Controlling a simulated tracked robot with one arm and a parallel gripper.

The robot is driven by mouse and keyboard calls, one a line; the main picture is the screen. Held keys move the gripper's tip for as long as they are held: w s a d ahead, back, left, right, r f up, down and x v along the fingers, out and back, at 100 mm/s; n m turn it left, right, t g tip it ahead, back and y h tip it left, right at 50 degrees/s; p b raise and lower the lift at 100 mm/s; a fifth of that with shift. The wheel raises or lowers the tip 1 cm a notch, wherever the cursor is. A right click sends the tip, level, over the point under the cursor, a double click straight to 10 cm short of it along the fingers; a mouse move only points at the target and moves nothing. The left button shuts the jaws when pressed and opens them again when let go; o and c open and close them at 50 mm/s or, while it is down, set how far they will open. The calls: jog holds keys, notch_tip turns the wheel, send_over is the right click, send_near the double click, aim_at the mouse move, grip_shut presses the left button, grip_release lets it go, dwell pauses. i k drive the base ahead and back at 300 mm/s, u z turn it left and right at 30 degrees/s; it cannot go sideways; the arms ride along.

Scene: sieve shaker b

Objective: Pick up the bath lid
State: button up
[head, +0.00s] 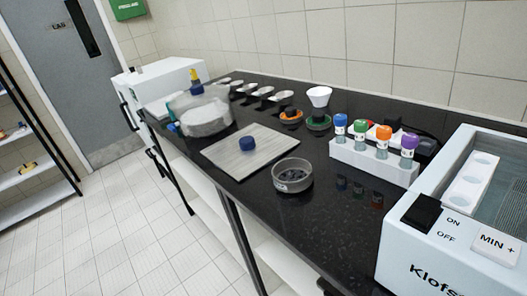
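The bath lid (226,148) appears to be the flat, light grey rectangular plate with a blue knob (248,144) near its middle. It lies flat on the dark counter, left of the picture's centre, with its near-left edge close to the counter's front edge. The white water bath (428,240) stands at the right, partly cut off by the frame. Its top is open, showing a white rack with round holes inside. My gripper is not visible, and nothing is seen touching the lid.
A white rack (372,162) holds several colour-capped tubes. A large clear vessel (203,115) stands behind the lid.

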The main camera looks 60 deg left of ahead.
aim_at(239, 155)
jog(key=k, duration=0.45)
jog(key=u, duration=1.35)
jog(key=i, duration=1.8)
jog(key=z, duration=0.15)
